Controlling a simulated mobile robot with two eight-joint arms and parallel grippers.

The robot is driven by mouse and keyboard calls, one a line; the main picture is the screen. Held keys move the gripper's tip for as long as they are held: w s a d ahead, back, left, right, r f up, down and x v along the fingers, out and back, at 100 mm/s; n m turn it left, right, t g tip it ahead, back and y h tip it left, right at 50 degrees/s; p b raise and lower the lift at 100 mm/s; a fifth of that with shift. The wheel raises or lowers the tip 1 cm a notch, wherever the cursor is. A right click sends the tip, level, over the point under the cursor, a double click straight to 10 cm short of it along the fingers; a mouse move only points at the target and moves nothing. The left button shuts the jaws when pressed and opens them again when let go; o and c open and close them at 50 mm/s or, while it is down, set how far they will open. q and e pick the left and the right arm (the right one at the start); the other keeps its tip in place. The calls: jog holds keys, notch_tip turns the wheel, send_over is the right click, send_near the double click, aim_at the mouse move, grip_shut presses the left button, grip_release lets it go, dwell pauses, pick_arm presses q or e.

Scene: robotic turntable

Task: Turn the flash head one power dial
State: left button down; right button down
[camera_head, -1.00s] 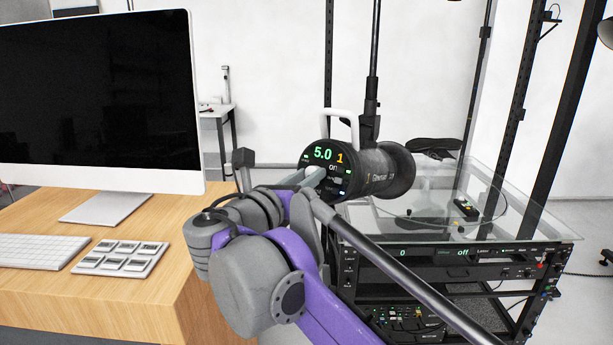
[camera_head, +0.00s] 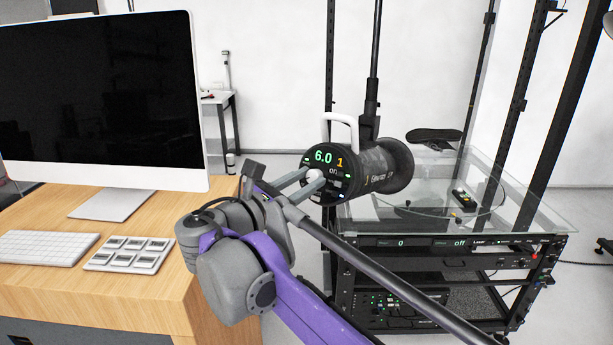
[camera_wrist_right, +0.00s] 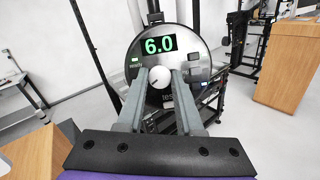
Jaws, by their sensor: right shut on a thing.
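The flash head (camera_head: 374,168) is a black cylinder with a white handle on top, held on a dark vertical stand. Its round back panel shows a green 6.0 and an orange 1. The power dial (camera_head: 315,176) is a white knob in the middle of that panel; it also shows in the right wrist view (camera_wrist_right: 160,77). My right gripper (camera_head: 307,182) reaches the panel from the lower left. In the right wrist view its two grey fingers (camera_wrist_right: 160,82) are on either side of the dial, shut on it. My left gripper is not in view.
A wooden desk (camera_head: 140,290) on the left carries a monitor (camera_head: 100,95), a keyboard (camera_head: 45,248) and a button pad (camera_head: 130,254). A glass-topped rack (camera_head: 450,243) stands below and right of the flash head. A dark pole crosses in front of the rack.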

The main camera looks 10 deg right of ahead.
dwell(0.3)
jog(key=c, duration=0.6)
grip_release()
jog(key=shift+o, duration=0.2)
jog(key=b+v, duration=0.1)
jog(key=v, duration=1)
jog(key=s+d+f+m+g+y, duration=0.35)
jog(key=d+f, duration=0.35)
jog(key=f, duration=0.4)
jog(key=s+d+f+m+g+y, duration=0.2)
jog(key=s+d+f+m, duration=0.2)
jog(key=d+f, duration=0.45)
jog(key=s+a+f+m+y, duration=0.1)
jog(key=s+f+m+y, duration=0.2)
jog(key=f, duration=0.4)
jog(key=s+a+f+m+y, duration=0.1)
jog(key=s+f+m+y, duration=0.2)
jog(key=s+f+m, duration=0.2)
jog(key=s+a+f+m+y, duration=0.1)
jog(key=s+f+m+y, duration=0.2)
jog(key=f+m, duration=0.4)
jog(key=shift+s+f, duration=0.75)
jog(key=shift+f, duration=0.15)
